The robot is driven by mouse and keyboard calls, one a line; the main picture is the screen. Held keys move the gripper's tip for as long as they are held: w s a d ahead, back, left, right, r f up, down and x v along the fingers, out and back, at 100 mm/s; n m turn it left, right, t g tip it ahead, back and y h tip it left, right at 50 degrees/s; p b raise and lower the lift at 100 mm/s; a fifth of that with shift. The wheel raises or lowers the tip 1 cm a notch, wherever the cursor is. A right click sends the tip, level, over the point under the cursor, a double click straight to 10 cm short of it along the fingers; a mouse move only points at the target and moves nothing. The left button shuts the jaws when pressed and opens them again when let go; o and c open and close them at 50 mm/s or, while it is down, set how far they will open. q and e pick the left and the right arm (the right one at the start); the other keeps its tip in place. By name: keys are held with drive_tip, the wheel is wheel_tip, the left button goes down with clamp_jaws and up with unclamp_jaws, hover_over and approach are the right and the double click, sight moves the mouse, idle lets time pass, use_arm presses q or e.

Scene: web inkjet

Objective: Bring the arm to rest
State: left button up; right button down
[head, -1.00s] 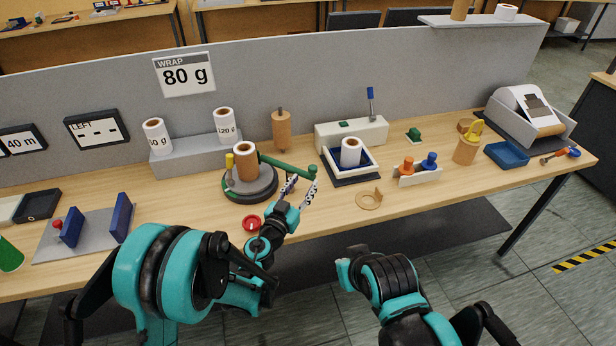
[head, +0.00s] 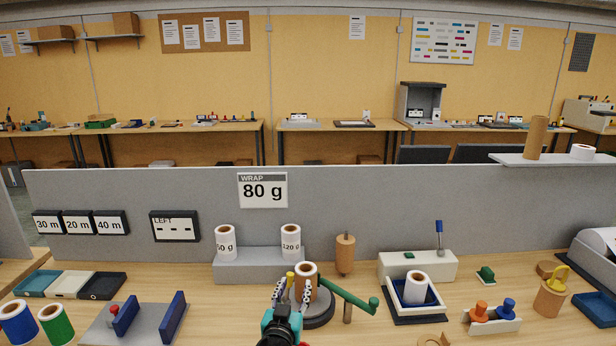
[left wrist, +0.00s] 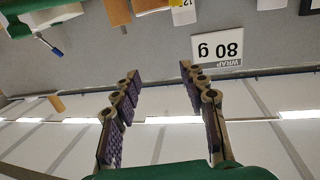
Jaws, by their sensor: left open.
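My left gripper (head: 292,292) is in the lower middle of the head view. Its two fingers point up, in front of the brown roll (head: 306,272) on the dark round turntable with the green crank arm (head: 348,295). In the left wrist view the gripper (left wrist: 158,85) has its fingers spread wide with nothing between them. Beyond them that view shows the grey partition, the ceiling and the upside-down 80 g sign (left wrist: 217,47). I cannot tell from the head view how far the fingers stand from the roll. My right gripper is not in view.
The bench top (head: 225,318) carries a white tray with a roll (head: 415,287), a grey stand with two rolls (head: 260,267), a wooden peg (head: 345,255), a plate with blue blocks (head: 148,315) and orange and blue knobs (head: 492,315). The grey partition (head: 400,207) rises behind.

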use_arm(q)
drive_tip(key=s+a+f+n+g+y, duration=0.25)
drive_tip(key=s+a+g+y, duration=0.25)
drive_tip(key=s+a, duration=0.85)
drive_tip(key=s+f+g+h, duration=0.1)
drive_tip(key=s+f+g, duration=0.1)
drive_tip(key=s, duration=0.5)
drive_tip(key=s+a+f+g+h, duration=0.1)
drive_tip(key=s+f+g, duration=0.2)
drive_tip(key=s, duration=0.5)
drive_tip(key=shift+f, duration=0.75)
drive_tip(key=shift+a+m, duration=0.1)
drive_tip(key=shift+m, duration=0.15)
